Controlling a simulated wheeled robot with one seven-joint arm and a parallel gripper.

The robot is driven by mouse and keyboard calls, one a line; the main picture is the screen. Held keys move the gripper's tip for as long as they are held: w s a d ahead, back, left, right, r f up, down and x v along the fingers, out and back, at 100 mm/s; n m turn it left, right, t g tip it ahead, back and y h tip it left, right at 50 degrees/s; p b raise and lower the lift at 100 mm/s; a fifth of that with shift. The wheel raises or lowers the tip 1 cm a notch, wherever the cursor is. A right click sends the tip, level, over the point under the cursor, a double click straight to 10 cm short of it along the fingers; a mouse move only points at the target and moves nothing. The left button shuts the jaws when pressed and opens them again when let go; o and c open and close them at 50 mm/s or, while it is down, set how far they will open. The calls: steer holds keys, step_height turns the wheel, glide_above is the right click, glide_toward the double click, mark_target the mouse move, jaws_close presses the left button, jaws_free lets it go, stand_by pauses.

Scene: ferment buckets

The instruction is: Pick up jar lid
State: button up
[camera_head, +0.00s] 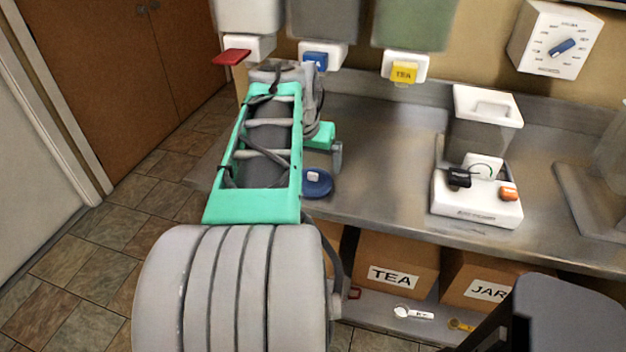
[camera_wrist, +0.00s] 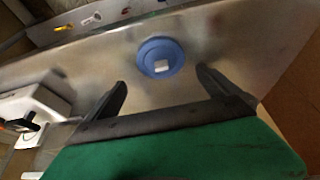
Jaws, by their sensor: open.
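The jar lid (camera_head: 316,182) is a round blue disc with a small white square on top. It lies on the metal counter near its front edge, just right of my arm in the head view. In the wrist view the lid (camera_wrist: 160,57) lies ahead of the fingertips, roughly centred between them. My gripper (camera_wrist: 162,86) is open and empty, with its two dark fingers apart and not touching the lid. In the head view my arm hides most of the gripper; one finger (camera_head: 337,155) shows behind the lid.
A white scale (camera_head: 476,205) with a clear-sided container stands to the right on the metal counter (camera_head: 385,150). Dispensers with red, blue and yellow taps (camera_head: 404,72) hang at the back. Boxes marked TEA (camera_head: 395,277) and JAR sit on the shelf below. Counter around the lid is clear.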

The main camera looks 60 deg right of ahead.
mark_target(313, 173)
steer(key=x, duration=0.7)
steer(key=shift+w+d+f, duration=0.1)
steer(key=shift+w+f, duration=0.05)
steer(key=shift+c, duration=0.6)
steer(key=c, duration=1)
